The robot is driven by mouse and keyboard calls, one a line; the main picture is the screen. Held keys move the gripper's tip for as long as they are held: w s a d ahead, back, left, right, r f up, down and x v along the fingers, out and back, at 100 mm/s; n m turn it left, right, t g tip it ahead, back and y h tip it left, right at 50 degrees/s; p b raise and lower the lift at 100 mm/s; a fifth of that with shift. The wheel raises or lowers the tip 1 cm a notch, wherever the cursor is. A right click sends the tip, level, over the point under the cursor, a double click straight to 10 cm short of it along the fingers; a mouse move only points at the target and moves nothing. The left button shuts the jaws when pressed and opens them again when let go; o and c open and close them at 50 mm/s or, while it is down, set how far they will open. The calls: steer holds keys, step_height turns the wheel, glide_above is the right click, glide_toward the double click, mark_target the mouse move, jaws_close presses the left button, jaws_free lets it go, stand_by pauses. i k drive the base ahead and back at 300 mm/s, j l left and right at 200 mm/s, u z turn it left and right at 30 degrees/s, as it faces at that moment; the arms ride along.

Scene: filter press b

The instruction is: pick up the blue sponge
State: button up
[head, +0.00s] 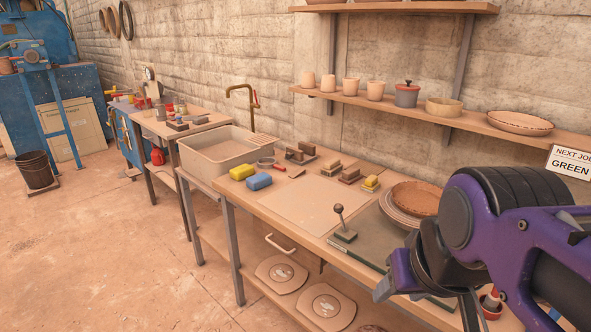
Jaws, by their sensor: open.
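The blue sponge (258,182) lies on the wooden worktable, near its left end beside the sink. A yellow sponge (242,172) lies just behind it and to its left. My purple and black arm fills the lower right of the head view. My gripper (468,312) shows only in part at the bottom edge, far to the right of the blue sponge and well apart from it. It is open, and I see nothing held in it. The blue sponge is in plain view with nothing over it.
The worktable has a bare board (296,206) in front. Small brushes and blocks (300,153) stand behind the sponges. A stone sink (215,155) adjoins on the left. A lever tool (342,225) stands upright near my arm. A shelf (440,118) with pots runs above.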

mark_target(256, 182)
steer(key=i+j+z, duration=0.1)
steer(key=z, duration=0.35)
steer(key=j+z, duration=0.15)
steer(key=z, duration=0.35)
steer(key=i+j, duration=0.1)
steer(key=j, duration=0.3)
steer(key=i+j, duration=0.15)
steer(key=j, duration=0.3)
steer(key=i+j, duration=0.1)
steer(key=j, duration=0.3)
steer(key=i+j, duration=0.15)
steer(key=j, duration=0.25)
steer(key=i+j, duration=0.1)
steer(key=j, duration=0.35)
steer(key=i+j, duration=0.15)
steer(key=j, duration=0.25)
steer(key=i+j, duration=0.1)
steer(key=j, duration=0.35)
steer(key=i+j, duration=0.15)
steer(key=j, duration=0.25)
